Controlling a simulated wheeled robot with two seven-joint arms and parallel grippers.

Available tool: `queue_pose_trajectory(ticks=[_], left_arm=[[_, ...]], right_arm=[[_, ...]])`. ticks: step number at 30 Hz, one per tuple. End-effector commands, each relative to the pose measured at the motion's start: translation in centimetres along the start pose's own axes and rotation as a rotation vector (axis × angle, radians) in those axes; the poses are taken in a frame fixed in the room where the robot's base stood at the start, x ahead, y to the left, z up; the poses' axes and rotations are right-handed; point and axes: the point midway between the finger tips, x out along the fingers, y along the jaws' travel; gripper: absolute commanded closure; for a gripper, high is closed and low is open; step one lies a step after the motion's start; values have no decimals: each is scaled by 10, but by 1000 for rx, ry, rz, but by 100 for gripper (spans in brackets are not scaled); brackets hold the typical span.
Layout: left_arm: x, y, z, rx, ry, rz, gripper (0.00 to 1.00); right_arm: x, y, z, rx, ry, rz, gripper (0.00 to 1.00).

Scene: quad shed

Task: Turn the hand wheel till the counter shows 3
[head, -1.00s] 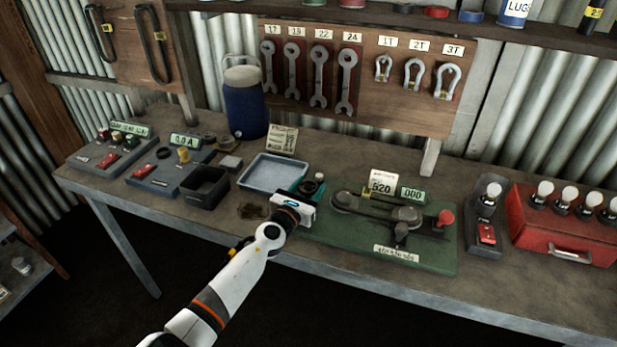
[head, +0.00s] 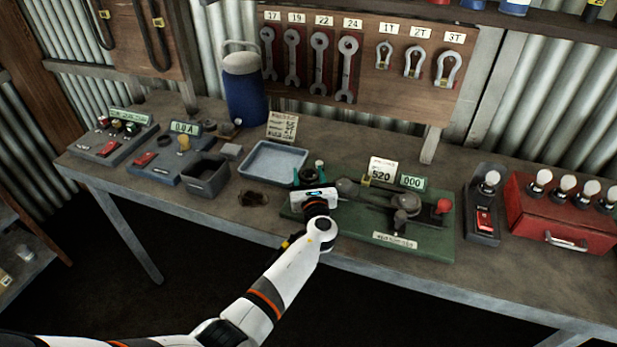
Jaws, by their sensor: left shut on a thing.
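The green board (head: 440,246) lies on the bench, with a counter (head: 412,182) reading 000 at its back edge. My left gripper (head: 309,177) is over the board's left end, its teal fingertips closed around a dark round part. That part seems to be the hand wheel (head: 308,176); my gripper body hides much of it. A small pale-topped knob (head: 319,164) shows just behind the fingers. A grey linkage (head: 377,198) with a round hub lies to the right, and a red knob (head: 443,206) stands at the board's right. My right gripper is out of view.
A card reading 520 (head: 381,172) stands beside the counter. A pale blue tray (head: 273,161) and a black bin (head: 206,176) lie left of the board. A switch box with a bulb (head: 484,212) and a red case (head: 560,222) stand to the right.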

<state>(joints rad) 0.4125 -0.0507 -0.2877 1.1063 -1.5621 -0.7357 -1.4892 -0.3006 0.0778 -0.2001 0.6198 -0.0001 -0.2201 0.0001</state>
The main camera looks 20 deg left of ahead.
Motion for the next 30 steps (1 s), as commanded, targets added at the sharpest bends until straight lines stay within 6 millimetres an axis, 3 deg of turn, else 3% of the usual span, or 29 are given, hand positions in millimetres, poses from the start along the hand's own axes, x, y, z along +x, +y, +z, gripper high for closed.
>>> queue_pose_trajectory(ticks=[13, 14, 17, 26, 30], left_arm=[[0, 0, -1, 0, 1, -9, 71], [0, 0, -1, 0, 1, -8, 43], [0, 0, -1, 0, 1, -8, 27], [-1, 0, 0, 0, 0, -8, 26], [-14, 0, 1, 0, -1, -7, 26]], right_arm=[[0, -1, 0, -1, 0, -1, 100], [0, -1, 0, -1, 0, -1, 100], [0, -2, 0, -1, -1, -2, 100], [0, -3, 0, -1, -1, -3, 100], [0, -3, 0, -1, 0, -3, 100]])
